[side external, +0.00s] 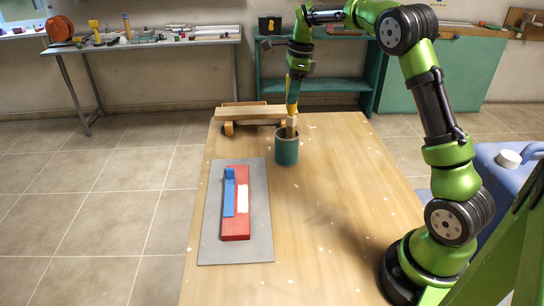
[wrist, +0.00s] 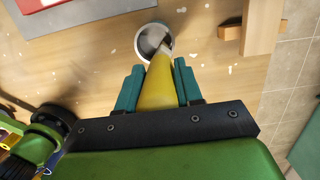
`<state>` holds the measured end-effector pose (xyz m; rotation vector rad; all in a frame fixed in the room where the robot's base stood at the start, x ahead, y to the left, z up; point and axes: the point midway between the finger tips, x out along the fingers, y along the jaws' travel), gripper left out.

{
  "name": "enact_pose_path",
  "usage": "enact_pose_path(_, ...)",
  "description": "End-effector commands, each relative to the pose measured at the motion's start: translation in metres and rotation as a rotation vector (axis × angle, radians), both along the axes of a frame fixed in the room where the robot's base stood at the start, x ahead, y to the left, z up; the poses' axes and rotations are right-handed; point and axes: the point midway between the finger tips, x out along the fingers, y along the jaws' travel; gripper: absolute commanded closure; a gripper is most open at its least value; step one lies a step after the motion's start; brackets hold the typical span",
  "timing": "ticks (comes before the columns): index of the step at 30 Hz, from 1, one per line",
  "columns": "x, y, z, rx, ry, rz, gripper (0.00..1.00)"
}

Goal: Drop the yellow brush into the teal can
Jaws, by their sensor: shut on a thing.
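The teal can (side external: 286,152) stands upright on the wooden table. In the wrist view, its pale round rim (wrist: 140,38) shows at the top middle. My gripper (side external: 292,84) is above the can and is shut on the yellow brush (side external: 292,104), which hangs nearly upright with its handle up. In the wrist view, the yellow handle (wrist: 158,85) sits between the two teal fingers of my gripper (wrist: 158,80). The brush's lower end overlaps the can's mouth in both views. How far it reaches inside is hidden.
A grey board (side external: 260,225) with a red block (side external: 236,230), a blue piece (side external: 229,195) and a white piece (side external: 243,198) lies left of the can. A wooden beam (side external: 250,113) on supports stands behind it. The table's right side is clear.

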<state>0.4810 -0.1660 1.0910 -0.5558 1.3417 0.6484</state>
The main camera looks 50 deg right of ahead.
Motion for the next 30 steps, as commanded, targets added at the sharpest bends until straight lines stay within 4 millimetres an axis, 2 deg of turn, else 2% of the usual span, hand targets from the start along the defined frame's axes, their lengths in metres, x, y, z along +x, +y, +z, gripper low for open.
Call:
enact_pose_path(1,0.0,0.0,0.0,-0.001,-0.001,0.0,0.6)
enact_pose_path(6,0.0,0.0,0.001,0.0,0.0,0.001,0.35)
enact_pose_path(17,0.0,-0.001,0.005,-0.001,-0.001,0.001,0.35)
enact_pose_path(23,-0.003,-0.005,0.037,-0.004,-0.006,0.0,0.35)
enact_pose_path(30,-0.009,-0.011,0.094,-0.004,-0.004,-0.001,0.35)
